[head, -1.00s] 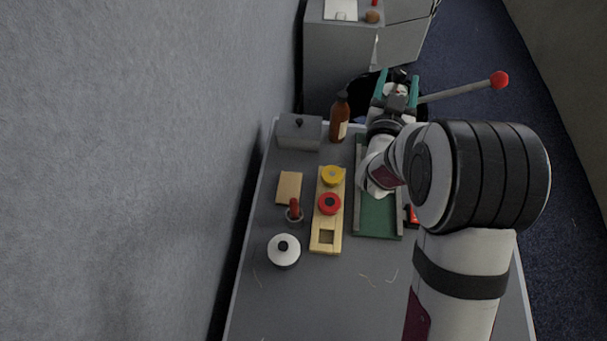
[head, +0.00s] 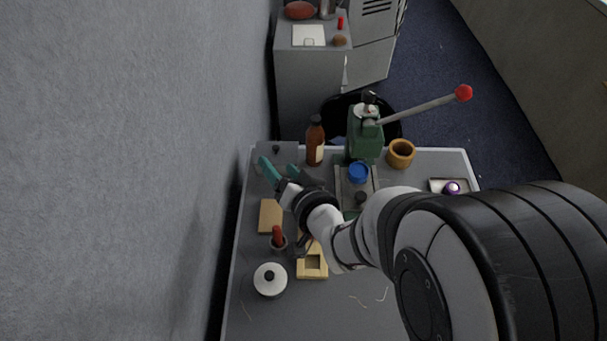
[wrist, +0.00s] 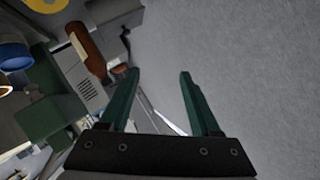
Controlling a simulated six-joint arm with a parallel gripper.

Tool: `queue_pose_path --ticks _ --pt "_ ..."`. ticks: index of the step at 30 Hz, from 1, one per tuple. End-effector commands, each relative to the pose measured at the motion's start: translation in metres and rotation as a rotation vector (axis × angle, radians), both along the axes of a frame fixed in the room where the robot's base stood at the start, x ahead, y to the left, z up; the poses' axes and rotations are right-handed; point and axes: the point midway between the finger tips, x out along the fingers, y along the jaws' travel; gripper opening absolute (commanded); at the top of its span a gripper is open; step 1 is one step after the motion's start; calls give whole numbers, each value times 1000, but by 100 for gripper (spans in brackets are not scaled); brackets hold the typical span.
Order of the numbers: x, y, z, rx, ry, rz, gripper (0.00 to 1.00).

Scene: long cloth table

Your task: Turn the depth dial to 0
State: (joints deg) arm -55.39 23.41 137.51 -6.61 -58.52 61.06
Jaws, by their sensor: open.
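A green press (head: 364,140) with a long lever ending in a red ball (head: 463,93) stands at the back of the table. On its top is a pale round disc (head: 364,111) with a dark knob, which looks like the depth dial; its marks are too small to read. My gripper (head: 279,171) is open and empty, left of the press, above the grey box at the back left. In the wrist view my gripper's two teal fingers (wrist: 158,88) are apart with nothing between them, and part of the green press (wrist: 52,112) shows at the left.
A brown bottle (head: 315,143) stands between gripper and press. The grey box (head: 283,150) is close to my fingers. A blue cap (head: 358,172) sits before the press, a wooden cup (head: 401,154) right of it. The wall is close on the left.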

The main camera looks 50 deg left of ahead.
Motion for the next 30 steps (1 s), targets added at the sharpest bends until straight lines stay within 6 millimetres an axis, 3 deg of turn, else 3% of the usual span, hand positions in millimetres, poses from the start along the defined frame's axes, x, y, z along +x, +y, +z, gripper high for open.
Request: queue_pose_path --ticks 3,7,15,24,26,29,30 --pt "-24 -3 -14 -103 105 81 64" --pt "-38 -17 -30 -242 171 123 64" --pt "-37 -40 -44 -409 181 113 64" --pt "-36 -42 -45 -421 179 110 64" --pt "-26 -42 -38 -404 151 101 64" --pt "38 -52 6 -320 -48 35 64" --pt "68 -62 29 -294 -153 -5 64"
